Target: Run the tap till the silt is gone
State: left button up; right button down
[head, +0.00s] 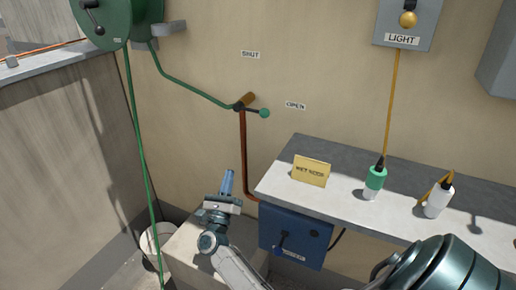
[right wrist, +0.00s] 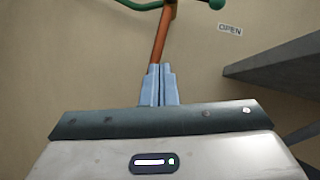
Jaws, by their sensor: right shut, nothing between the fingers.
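The tap (head: 240,106) is on the wall at the top of a copper pipe (head: 244,155). Its lever ends in a green knob (head: 264,113) and points right, towards the OPEN label (head: 295,105); the SHUT label (head: 250,54) is above. The pipe also shows in the right wrist view (right wrist: 162,36), with the knob (right wrist: 216,4) at the top edge. My right gripper (head: 229,174) is shut and empty, below the tap and apart from the lever. A green hose (head: 140,160) hangs to a white bucket (head: 147,240). No water or silt can be made out. My left gripper is out of view.
A green hose reel (head: 117,18) is at upper left. A grey-topped shelf (head: 345,207) on the right bears a yellow sign (head: 311,171), a green-topped bottle (head: 375,180) and a white bottle (head: 438,201). A blue box (head: 295,238) is below its left end.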

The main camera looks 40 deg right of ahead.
aim_at(251, 110)
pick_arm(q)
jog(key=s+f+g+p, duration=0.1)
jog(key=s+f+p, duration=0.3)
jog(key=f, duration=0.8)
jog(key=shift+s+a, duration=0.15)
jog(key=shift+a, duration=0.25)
pick_arm(e)
jog(key=s+d+r+m+g+h, duration=0.1)
jog(key=d+r+m+g+h, duration=0.2)
jog(key=d+r+m+g, duration=0.4)
jog(key=shift+d+r+m+g+h, duration=0.35)
jog(key=shift+d+r+m, duration=1.7)
jog(key=shift+r, duration=1.4)
